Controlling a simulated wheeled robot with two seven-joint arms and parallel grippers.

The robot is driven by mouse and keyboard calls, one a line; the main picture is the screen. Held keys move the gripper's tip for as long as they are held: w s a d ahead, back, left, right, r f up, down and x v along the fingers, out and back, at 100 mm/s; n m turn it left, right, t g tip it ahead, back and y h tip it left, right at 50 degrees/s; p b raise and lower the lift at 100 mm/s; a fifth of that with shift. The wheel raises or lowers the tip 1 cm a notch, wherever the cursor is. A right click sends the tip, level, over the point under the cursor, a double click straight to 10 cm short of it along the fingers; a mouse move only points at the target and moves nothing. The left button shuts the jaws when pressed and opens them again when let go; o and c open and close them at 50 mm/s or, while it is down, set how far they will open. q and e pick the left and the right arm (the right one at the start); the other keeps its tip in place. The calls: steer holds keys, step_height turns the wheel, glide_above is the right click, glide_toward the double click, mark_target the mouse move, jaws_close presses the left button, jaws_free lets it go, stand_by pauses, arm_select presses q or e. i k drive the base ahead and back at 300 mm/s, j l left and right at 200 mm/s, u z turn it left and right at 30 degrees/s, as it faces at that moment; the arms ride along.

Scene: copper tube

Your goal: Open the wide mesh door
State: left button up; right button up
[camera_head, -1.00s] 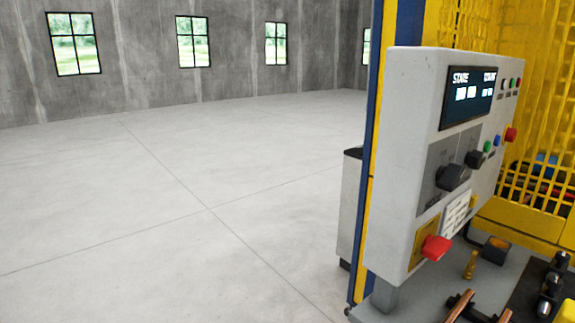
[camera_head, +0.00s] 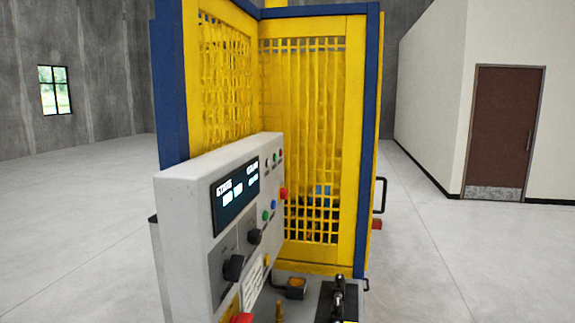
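A machine cage with yellow mesh panels and blue posts stands in the middle of the head view. One yellow mesh panel (camera_head: 312,100) faces me, and another yellow mesh panel (camera_head: 224,85) runs along the left side. A black bar handle (camera_head: 383,195) sticks out at the cage's right outer side, on a yellow face seen nearly edge-on. I cannot tell for sure which panel is the wide mesh door. No panel visibly stands open. Neither of my grippers is in view.
A grey control panel (camera_head: 190,215) with a screen and knobs stands in front of the cage at left. A work surface with a small brass part (camera_head: 280,312) and dark fixtures (camera_head: 338,298) lies below. Open floor (camera_head: 430,265) is at right, before a white wall with a brown door (camera_head: 503,125).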

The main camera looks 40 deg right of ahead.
mark_target(381, 24)
steer(key=l+z, duration=0.2)
steer(key=z, duration=0.2)
steer(key=l+z, duration=0.2)
steer(key=z, duration=0.2)
steer(key=k+l, duration=0.05)
